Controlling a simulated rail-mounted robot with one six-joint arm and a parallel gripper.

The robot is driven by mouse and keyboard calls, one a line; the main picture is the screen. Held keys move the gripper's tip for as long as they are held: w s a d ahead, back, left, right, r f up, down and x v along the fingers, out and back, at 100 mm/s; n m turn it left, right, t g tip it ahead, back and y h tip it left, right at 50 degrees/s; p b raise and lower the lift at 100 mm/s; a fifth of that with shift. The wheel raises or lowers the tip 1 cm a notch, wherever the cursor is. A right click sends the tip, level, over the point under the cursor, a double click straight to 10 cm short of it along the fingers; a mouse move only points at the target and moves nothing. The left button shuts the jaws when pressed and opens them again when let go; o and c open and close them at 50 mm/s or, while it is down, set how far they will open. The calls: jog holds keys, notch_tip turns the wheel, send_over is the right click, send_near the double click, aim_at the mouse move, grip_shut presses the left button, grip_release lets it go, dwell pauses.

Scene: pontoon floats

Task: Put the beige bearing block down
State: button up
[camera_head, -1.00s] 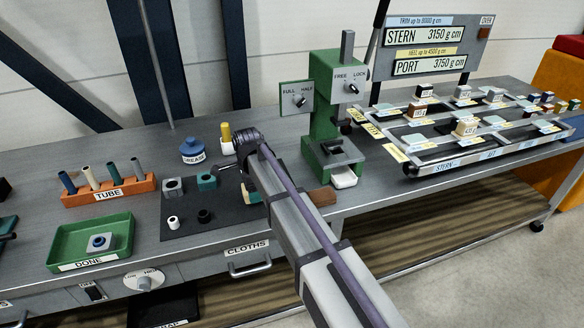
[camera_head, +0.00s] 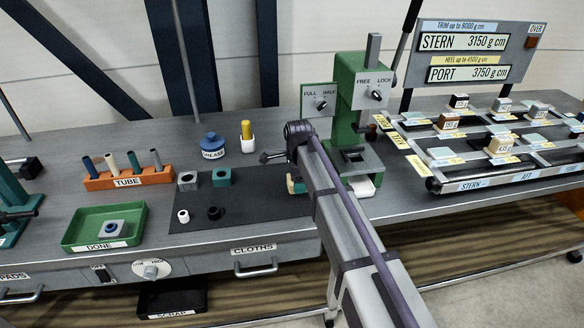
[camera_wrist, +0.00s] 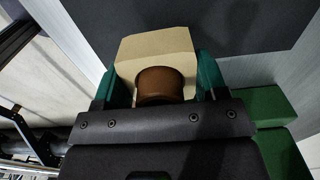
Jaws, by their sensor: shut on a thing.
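The beige bearing block (camera_wrist: 150,48) is between the two teal fingers of my gripper (camera_wrist: 166,82) in the wrist view, with a brown round piece (camera_wrist: 160,84) at its near side. I cannot tell whether that piece is seated in the block. My gripper is shut on the block. In the head view only a small part of the block (camera_head: 290,184) and a teal fingertip (camera_head: 300,188) show beside my arm, near the right end of the dark mat (camera_head: 255,207) and left of the green press (camera_head: 345,100). My arm hides the rest. Contact with the bench is unclear.
The mat bears a grey block (camera_head: 187,181), a teal block (camera_head: 222,177), a white ring (camera_head: 183,216) and a black ring (camera_head: 214,213). The green DONE tray (camera_head: 75,238) holds a grey block. An orange tube rack (camera_head: 140,180) stands behind. Bare mat lies left of my gripper.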

jog(key=w+a, duration=0.1)
jog(key=w, duration=0.6)
jog(key=w+a, duration=0.1)
jog(key=w, duration=0.2)
jog(key=shift+w+a, duration=0.35)
jog(key=f+b, duration=0.3)
jog(key=shift+w+f, duration=0.2)
jog(key=shift+f, duration=0.1)
jog(key=shift+b, duration=0.3)
jog(key=shift+f, duration=0.2)
jog(key=o, duration=1.1)
jog(key=shift+r, duration=0.1)
notch_tip(320, 180, up, 12)
jog(key=p, duration=1.2)
jog(key=shift+r, duration=0.2)
